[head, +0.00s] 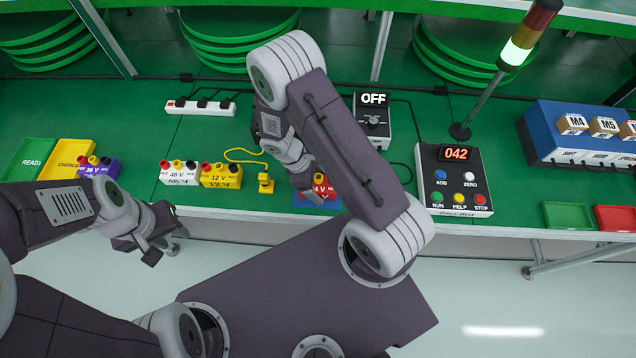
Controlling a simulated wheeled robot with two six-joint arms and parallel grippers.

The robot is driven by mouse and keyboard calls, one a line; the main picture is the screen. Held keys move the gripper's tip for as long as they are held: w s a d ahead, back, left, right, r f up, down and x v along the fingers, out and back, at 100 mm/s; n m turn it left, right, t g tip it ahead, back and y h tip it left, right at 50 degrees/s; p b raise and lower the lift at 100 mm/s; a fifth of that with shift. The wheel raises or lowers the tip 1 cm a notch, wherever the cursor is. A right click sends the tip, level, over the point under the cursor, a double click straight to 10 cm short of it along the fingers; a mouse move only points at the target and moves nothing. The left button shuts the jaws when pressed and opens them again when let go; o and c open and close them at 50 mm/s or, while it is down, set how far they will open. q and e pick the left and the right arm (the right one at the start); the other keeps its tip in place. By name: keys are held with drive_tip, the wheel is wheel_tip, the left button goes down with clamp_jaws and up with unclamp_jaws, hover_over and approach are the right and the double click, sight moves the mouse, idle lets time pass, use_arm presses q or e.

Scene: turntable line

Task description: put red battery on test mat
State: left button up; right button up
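The red battery (328,190) has a yellow terminal on top and a partly hidden label. It stands at the bench's front edge, on or just over a blue mat (300,202), which I take as the test mat. My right gripper (312,196) reaches down right beside the battery's left side. The arm hides part of the battery and mat, so I cannot tell whether the fingers grip it or whether it touches the mat. My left gripper (138,252) is open and empty, off the front of the bench.
White (180,180), yellow (221,183) and purple (103,171) batteries stand to the left. A yellow plug (265,184) with a cable is left of the mat. A tester reading OFF (373,130) stands behind; a call box (453,200) is to the right.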

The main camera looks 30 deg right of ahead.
drive_tip(key=shift+r+p, duration=0.3)
drive_tip(key=shift+r, duration=0.05)
drive_tip(key=v, duration=1.1)
drive_tip(key=shift+w+a+r+p, duration=0.1)
drive_tip(key=shift+r+p, duration=0.2)
drive_tip(key=shift+r, duration=0.05)
drive_tip(key=s+d+r+m+t+y, duration=0.1)
drive_tip(key=s+r+m+t+y, duration=0.2)
drive_tip(key=m, duration=0.9)
drive_tip(key=s+r+y, duration=0.1)
drive_tip(key=s+r, duration=0.2)
drive_tip(key=shift+s+d+r+t, duration=0.2)
drive_tip(key=shift+d+r+t, duration=0.1)
